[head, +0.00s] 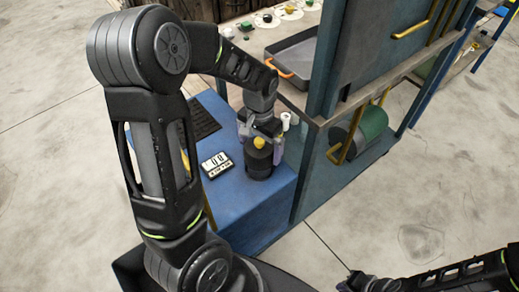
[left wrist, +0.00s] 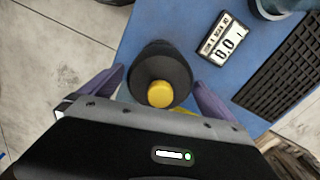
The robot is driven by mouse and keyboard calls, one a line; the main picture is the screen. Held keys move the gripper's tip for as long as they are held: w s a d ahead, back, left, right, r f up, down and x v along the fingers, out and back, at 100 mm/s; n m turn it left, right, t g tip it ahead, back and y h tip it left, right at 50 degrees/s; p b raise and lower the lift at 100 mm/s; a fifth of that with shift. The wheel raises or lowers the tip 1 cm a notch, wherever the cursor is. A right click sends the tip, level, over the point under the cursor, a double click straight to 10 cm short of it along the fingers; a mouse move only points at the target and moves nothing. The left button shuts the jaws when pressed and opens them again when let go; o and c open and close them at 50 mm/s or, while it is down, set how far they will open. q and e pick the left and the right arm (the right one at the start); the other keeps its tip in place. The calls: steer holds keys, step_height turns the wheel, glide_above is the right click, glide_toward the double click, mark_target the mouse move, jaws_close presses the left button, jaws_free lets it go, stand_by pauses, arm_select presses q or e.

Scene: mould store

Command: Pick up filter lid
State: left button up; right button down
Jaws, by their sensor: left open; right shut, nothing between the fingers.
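A dark round piece with a yellow knob on top, which I take to be the filter lid (head: 259,165), stands upright on the blue surface. It also shows in the left wrist view (left wrist: 158,62), with its yellow knob (left wrist: 160,94) near the middle. My left gripper (head: 260,139) is open just above it. In the left wrist view its two purple fingers (left wrist: 160,88) stand on either side of the lid, with visible gaps. My right gripper (head: 360,282) is low at the bottom right, far from the lid, shut and empty.
A small display panel (head: 217,164) lies on the blue surface (head: 238,200) left of the lid. A black grate (left wrist: 285,75) lies beyond it. White small items (head: 286,120) stand close behind the gripper. A blue-grey cabinet (head: 318,165) rises to the right.

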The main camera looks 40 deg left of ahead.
arm_select(q)
steer(key=c, duration=1.6)
steer(key=shift+o, duration=0.2)
steer(key=shift+r, duration=0.1)
step_height(320, 180, up, 10)
steer(key=shift+p, duration=0.35)
